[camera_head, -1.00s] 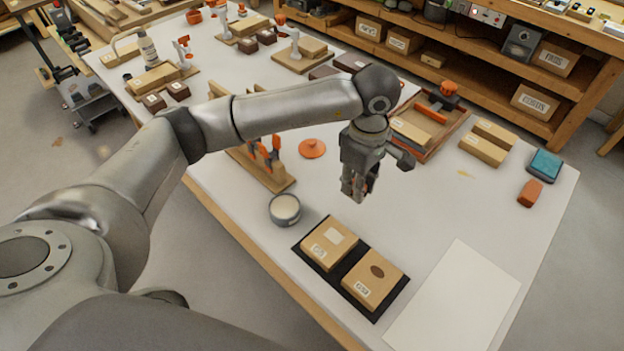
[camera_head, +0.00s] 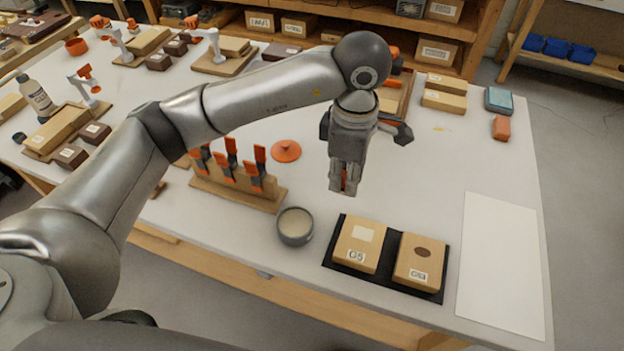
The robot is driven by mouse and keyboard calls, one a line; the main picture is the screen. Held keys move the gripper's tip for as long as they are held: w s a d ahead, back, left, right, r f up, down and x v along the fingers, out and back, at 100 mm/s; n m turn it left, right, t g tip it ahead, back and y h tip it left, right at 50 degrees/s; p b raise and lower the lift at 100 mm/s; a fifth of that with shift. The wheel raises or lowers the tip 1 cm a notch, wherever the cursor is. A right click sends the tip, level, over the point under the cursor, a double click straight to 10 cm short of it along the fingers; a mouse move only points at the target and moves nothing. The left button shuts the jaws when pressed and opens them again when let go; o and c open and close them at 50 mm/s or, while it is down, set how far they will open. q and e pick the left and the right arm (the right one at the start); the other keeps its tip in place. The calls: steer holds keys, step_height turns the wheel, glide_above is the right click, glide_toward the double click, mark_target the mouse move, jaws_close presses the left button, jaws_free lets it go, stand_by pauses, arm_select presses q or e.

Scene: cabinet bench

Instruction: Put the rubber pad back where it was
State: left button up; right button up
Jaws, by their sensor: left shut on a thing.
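My left gripper (camera_head: 343,188) points down above the white table, behind the black tray (camera_head: 334,262). It is shut on a small reddish-orange thing (camera_head: 345,182), mostly hidden by the fingers. I cannot tell for sure that this is the rubber pad. Two tan blocks lie on the black tray. The left block (camera_head: 352,256), labelled G5, has a pale square on top. The right block (camera_head: 408,268) has a dark brown oval on top. My right gripper is not in view.
A round grey tin (camera_head: 295,226) stands left of the tray. A wooden rack (camera_head: 232,192) with orange clamps and a flat orange disc (camera_head: 286,151) are farther left. A white sheet (camera_head: 500,260) lies at right. An orange block (camera_head: 500,128) and blue-topped box (camera_head: 498,100) stand behind it.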

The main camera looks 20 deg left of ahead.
arm_select(q)
steer(key=w+a+f, duration=0.1)
steer(key=a+f, duration=0.1)
steer(key=w+a+f+p, duration=0.1)
steer(key=w+a+f, duration=0.3)
steer(key=a, duration=0.1)
steer(key=shift+f, duration=0.4)
steer(key=shift+w+a+f, duration=0.2)
steer(key=shift+a+f, duration=0.05)
steer(key=shift+f, duration=0.1)
steer(key=f+p, duration=0.1)
steer(key=f, duration=0.2)
steer(key=shift+a+f+p, duration=0.1)
steer(key=shift+a+p, duration=0.1)
steer(key=shift+p, duration=0.15)
steer(key=shift+w+f, duration=0.1)
steer(key=shift+f, duration=0.05)
steer(key=shift+f+b, duration=0.15)
steer(key=shift+b, duration=0.15)
steer(key=o, duration=0.9)
